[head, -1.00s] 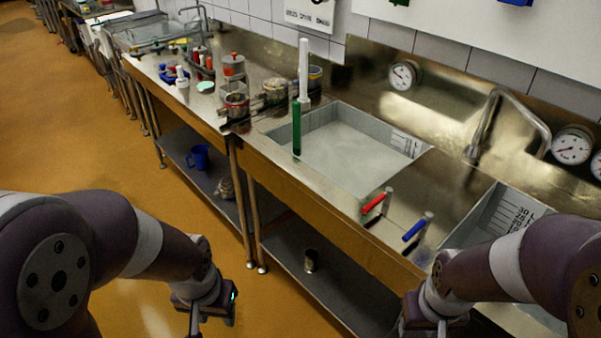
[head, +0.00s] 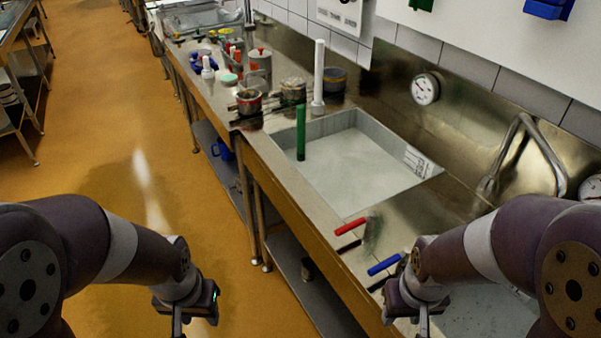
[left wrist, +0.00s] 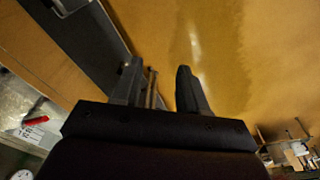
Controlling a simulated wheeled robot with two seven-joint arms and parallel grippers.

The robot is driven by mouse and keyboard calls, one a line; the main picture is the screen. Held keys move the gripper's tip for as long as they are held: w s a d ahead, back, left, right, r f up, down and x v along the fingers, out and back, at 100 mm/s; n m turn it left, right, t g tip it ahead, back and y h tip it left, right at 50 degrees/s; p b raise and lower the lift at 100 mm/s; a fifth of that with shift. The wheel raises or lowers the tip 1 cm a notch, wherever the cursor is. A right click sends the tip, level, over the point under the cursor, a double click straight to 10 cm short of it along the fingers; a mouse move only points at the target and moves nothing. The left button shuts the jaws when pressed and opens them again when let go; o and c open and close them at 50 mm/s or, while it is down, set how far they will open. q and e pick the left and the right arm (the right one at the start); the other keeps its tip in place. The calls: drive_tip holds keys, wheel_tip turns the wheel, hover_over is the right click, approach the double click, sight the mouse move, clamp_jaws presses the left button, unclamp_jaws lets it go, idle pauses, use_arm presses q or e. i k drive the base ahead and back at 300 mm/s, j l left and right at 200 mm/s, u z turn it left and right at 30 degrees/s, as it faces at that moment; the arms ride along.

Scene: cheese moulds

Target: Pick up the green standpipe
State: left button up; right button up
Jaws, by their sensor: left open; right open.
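The green standpipe (head: 301,133) stands upright at the near left corner of the left sink basin (head: 405,189) in the head view. Its lower end meets the pale contents or floor of the basin; I cannot tell which. My left gripper (head: 178,325) hangs low over the floor in front of the counter, well away from the standpipe. In the left wrist view its two fingers (left wrist: 160,88) are apart with nothing between them. My right gripper (head: 424,325) is at the bottom, over the front of the right basin, its fingertips cut off by the frame edge.
A white pipe (head: 319,75) stands behind the green one. Red (head: 351,226) and blue (head: 384,264) handles lie on the strip between the basins. Pots (head: 249,101) and jars crowd the counter to the left. A curved tap (head: 525,150) rises at the back.

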sight(300, 109)
drive_tip(key=i+j+z, duration=0.6)
drive_tip(key=i+j, duration=0.15)
drive_tip(key=i+j+z, duration=0.3)
drive_tip(key=j, duration=0.25)
